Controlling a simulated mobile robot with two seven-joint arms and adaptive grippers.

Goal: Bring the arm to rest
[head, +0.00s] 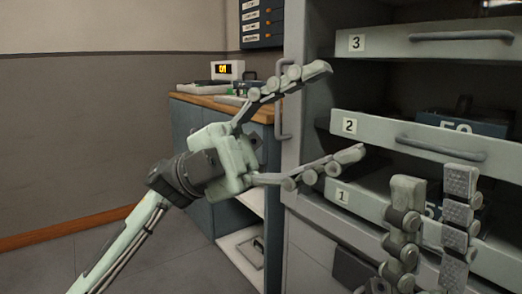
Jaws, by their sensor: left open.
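My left gripper (343,110) is at the end of my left arm, which comes in from the lower left. Its two fingers are spread wide and point right, with nothing between them. The upper fingertip is in front of the cabinet's upper part and the lower one overlaps the left end of drawer 2 (404,134) in the picture. I cannot tell whether it touches. My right gripper (432,183) shows at the lower right, its two fingers pointing up with an empty gap between them. It covers part of drawer 1 (358,203).
A grey cabinet (318,190) holds drawers 1, 2 and 3 (425,40), which jut out at different depths with bar handles. A blue box lies in drawer 2. Behind my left gripper, a wood-topped counter (262,113) carries a device with a lit display (227,70). Floor at left is clear.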

